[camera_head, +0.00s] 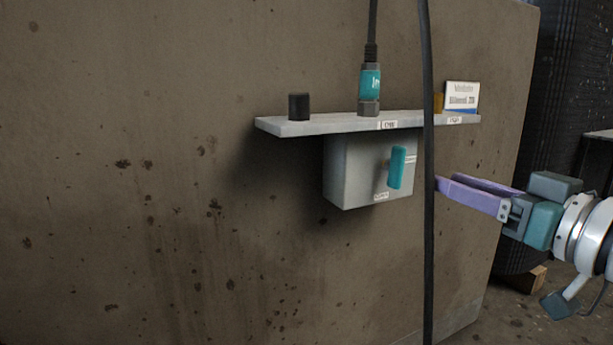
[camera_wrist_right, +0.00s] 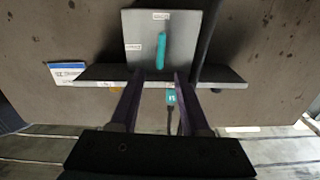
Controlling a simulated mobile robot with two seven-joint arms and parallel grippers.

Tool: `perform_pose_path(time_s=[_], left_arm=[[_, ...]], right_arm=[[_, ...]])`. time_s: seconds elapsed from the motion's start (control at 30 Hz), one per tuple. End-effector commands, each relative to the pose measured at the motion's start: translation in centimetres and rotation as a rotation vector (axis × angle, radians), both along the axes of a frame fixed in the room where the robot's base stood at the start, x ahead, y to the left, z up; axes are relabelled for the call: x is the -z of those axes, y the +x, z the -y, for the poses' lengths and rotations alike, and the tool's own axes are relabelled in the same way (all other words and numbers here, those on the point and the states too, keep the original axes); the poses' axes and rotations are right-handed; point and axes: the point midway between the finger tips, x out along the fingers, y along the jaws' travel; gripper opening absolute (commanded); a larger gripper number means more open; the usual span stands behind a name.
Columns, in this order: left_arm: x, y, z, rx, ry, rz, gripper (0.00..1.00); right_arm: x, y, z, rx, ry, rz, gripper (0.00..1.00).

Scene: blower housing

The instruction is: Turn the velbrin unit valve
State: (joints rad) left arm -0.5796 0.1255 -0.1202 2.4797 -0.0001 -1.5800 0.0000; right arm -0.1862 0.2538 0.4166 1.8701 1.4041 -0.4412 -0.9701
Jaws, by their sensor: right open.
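The valve is a teal handle (camera_head: 396,167) on the front of a grey box (camera_head: 350,172) fixed under a shelf on the wall. The handle stands close to upright, tilted slightly. In the right wrist view the teal handle (camera_wrist_right: 161,50) lies ahead of the fingers, roughly between their lines. My right gripper (camera_head: 440,182) has purple fingers and is open and empty, to the right of the box and apart from the handle. Its fingers also show in the wrist view (camera_wrist_right: 157,78). My left gripper is not in view.
A black cable (camera_head: 428,250) hangs in front, between the handle and my right gripper in the head view.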

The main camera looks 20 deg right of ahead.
Motion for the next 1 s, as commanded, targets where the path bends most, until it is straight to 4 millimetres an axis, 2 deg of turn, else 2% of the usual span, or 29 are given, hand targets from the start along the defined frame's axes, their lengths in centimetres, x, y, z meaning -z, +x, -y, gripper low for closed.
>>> perform_pose_path(time_s=[0.3, 0.5, 0.87, 1.0], left_arm=[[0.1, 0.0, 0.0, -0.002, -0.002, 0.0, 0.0], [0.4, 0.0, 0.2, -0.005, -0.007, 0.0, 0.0], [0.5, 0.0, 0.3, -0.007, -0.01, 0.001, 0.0], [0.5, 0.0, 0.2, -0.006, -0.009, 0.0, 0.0]], right_arm=[[-0.1, 5.7, -0.5, -0.001, 0.003, 0.003, 0.46], [0.0, 7.9, -0.7, -0.001, 0.001, 0.0, 0.46], [-0.1, 8.5, -0.8, -0.002, 0.0, -0.002, 0.46], [-0.1, 8.5, -0.8, -0.002, 0.0, -0.002, 0.33]])
